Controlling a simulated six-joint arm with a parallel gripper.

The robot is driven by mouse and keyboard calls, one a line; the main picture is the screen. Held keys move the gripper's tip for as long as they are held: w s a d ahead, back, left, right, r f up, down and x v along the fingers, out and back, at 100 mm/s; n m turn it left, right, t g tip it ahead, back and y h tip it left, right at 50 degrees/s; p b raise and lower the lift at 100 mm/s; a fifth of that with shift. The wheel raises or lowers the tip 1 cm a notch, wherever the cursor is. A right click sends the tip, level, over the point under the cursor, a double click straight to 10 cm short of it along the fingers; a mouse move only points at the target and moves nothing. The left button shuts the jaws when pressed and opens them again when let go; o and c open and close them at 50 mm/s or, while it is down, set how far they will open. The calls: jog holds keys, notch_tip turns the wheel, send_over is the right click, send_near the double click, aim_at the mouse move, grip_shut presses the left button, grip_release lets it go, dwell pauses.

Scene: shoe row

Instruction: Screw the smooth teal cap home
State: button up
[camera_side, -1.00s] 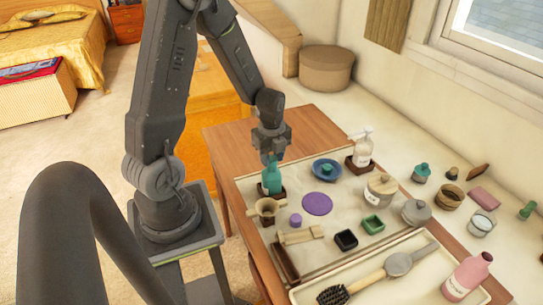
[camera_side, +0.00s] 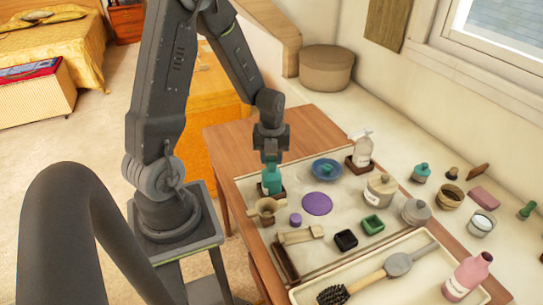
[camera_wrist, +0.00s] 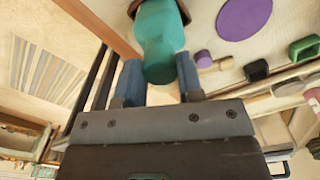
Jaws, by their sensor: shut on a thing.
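The seam between cap and bottle is too small to judge.
A blue dish (camera_side: 318,178) with a teal piece lies right of the bottle. A wooden funnel-like piece (camera_side: 267,207) and a small purple cap (camera_side: 295,220) are close in front. A purple disc (camera_side: 317,204) lies flat nearby. A pump bottle (camera_side: 362,150) stands behind right.

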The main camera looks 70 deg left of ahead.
dwell(0.3)
jog(key=m, duration=0.3)
jog(key=shift+m, duration=0.3)
jog(key=o, duration=0.8)
jog(key=shift+c, duration=0.2)
